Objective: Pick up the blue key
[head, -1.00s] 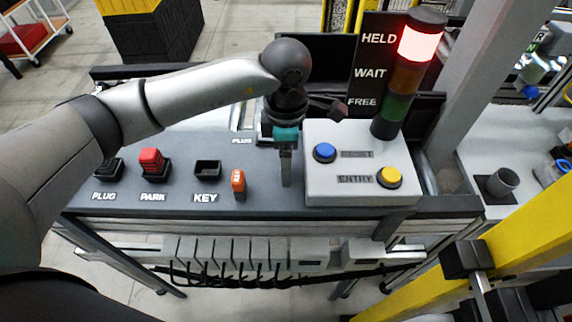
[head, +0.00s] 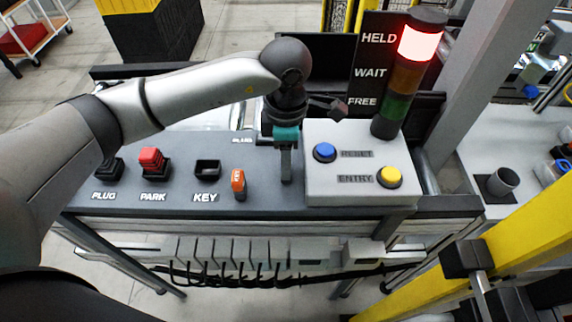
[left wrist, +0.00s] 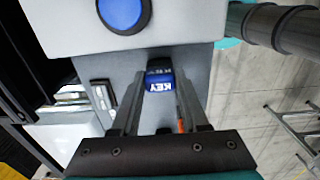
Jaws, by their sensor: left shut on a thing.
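My left gripper (head: 286,174) points down at the panel between the orange key and the grey button box. In the left wrist view, its two fingers are closed on the blue key (left wrist: 160,84), which has white KEY lettering. In the head view, the gripper hides the blue key. I cannot tell whether the key is clear of the panel. My right gripper is not in view.
An orange key (head: 238,184) stands left of the gripper, beside the black KEY socket (head: 207,169). A red PARK block (head: 152,160) is farther left. The button box (head: 360,185) is close on the right. The signal tower (head: 405,75) is lit red at HELD.

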